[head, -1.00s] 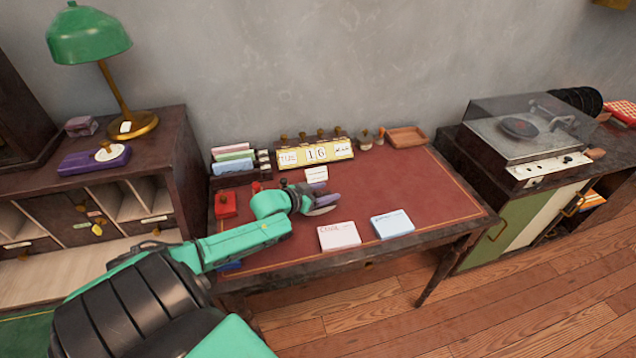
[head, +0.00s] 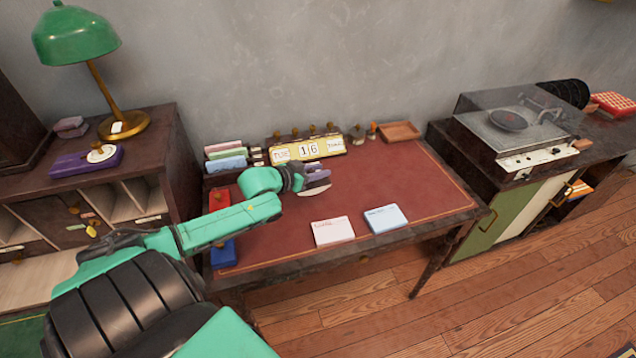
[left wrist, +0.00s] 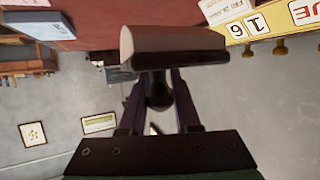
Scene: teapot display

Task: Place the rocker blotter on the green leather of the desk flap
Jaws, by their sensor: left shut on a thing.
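My left gripper (head: 318,177) is shut on the rocker blotter, above the red leather top of the writing table in the head view. In the left wrist view the rocker blotter (left wrist: 172,42) shows a pale curved underside and a dark top. Its dark knob sits between the fingers of my left gripper (left wrist: 160,92). In the head view only a pale sliver of the blotter (head: 314,190) shows below the fingers. A strip of green leather on the desk flap (head: 22,338) shows at the lower left corner; my arm hides part of that area. My right gripper is not in view.
The table holds a perpetual calendar (head: 308,150), a letter rack (head: 226,160), a red box (head: 219,199), a blue box (head: 223,254), and two card stacks (head: 334,231) (head: 385,218). A green lamp (head: 76,34) stands on the desk at left. A record player (head: 515,125) stands right.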

